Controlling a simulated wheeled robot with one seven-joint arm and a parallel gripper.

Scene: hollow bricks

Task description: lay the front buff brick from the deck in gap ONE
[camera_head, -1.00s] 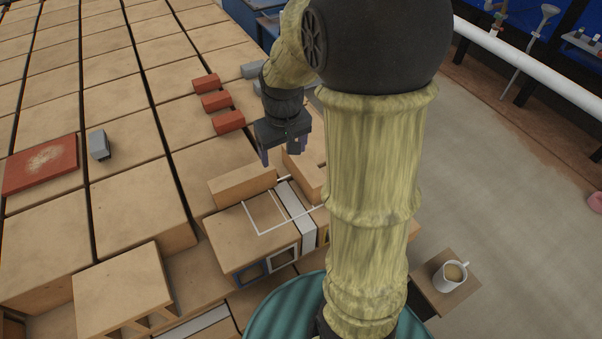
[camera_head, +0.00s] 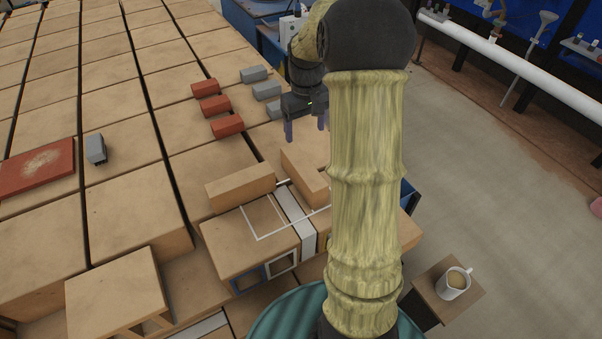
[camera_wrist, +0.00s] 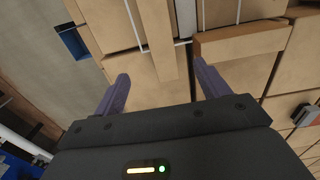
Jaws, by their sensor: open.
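My gripper (camera_head: 305,128) is open and empty, its two purple fingers apart above the tan blocks; it also shows in the wrist view (camera_wrist: 161,84). Two long buff bricks lie just in front of it. One buff brick (camera_head: 240,188) lies crosswise at the left; it shows at the upper right of the wrist view (camera_wrist: 243,39). The other buff brick (camera_head: 303,172) lies lengthwise, partly behind my arm; it shows at the top middle of the wrist view (camera_wrist: 156,38). A white outline (camera_head: 258,238) marks the block in front of them. I cannot read any gap label.
Several red bricks (camera_head: 210,106) and grey bricks (camera_head: 266,90) stand in rows farther back. A red slab (camera_head: 36,166) and a grey piece (camera_head: 96,149) lie at left. A mug (camera_head: 454,282) stands on a small stand at lower right. Open floor lies right.

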